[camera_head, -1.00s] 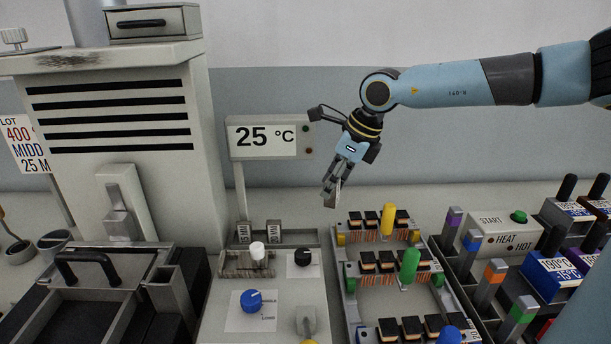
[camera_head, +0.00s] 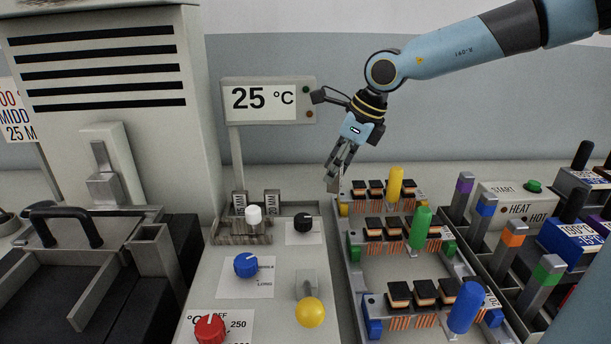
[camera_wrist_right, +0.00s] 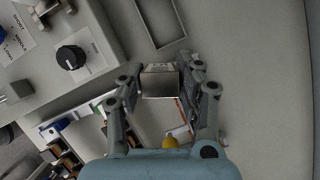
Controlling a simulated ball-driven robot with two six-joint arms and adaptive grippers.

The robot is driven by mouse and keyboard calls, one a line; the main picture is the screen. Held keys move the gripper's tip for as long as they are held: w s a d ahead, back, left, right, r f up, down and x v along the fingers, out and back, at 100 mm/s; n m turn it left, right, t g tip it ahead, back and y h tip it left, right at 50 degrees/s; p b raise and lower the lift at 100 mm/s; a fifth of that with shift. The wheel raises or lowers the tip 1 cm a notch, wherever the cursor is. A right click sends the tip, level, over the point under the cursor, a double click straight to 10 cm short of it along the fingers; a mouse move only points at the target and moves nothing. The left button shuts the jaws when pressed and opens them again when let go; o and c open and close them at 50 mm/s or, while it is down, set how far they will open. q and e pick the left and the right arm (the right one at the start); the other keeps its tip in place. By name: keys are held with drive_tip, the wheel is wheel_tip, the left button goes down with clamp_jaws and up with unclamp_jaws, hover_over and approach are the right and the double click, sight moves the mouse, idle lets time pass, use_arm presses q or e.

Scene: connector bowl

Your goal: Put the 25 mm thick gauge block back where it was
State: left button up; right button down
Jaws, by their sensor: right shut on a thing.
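My right gripper (camera_head: 340,170) is shut on a grey gauge block (camera_head: 334,184), held above the bench behind the coil racks. In the right wrist view the block (camera_wrist_right: 160,82) sits between the two fingers (camera_wrist_right: 160,85); its top marking is too small to read. Two upright blocks or plates marked MM, a left one (camera_head: 240,203) and a right one (camera_head: 271,203), stand at the back of the console. A thin-rimmed rectangular tray (camera_wrist_right: 146,24) shows beyond the held block in the right wrist view and looks empty where visible. My left gripper is not in view.
The console (camera_head: 285,262) has a black knob (camera_head: 303,222), white knob (camera_head: 254,216) and yellow ball (camera_head: 310,312). Racks of coils with yellow (camera_head: 395,184), green (camera_head: 421,228) and blue (camera_head: 466,307) handles stand right. A 25 °C display (camera_head: 268,101) stands behind.

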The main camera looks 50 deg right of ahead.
drive_tip(key=w+f+b, duration=0.1)
drive_tip(key=w+b, duration=0.1)
drive_tip(key=w+f+b, duration=0.1)
drive_tip(key=b, duration=0.1)
drive_tip(key=w+a+f+b, duration=0.1)
drive_tip(key=w+b, duration=0.1)
drive_tip(key=shift+w+f+b, duration=0.2)
drive_tip(key=shift+w+b, duration=0.1)
drive_tip(key=shift+w, duration=0.05)
drive_tip(key=shift+w+a+f, duration=0.2)
drive_tip(key=shift+w, duration=0.3)
drive_tip(key=shift+f, duration=2.05)
drive_tip(key=shift+f+b, duration=0.2)
drive_tip(key=shift+b, duration=0.15)
drive_tip(key=c, duration=0.9)
unclamp_jaws()
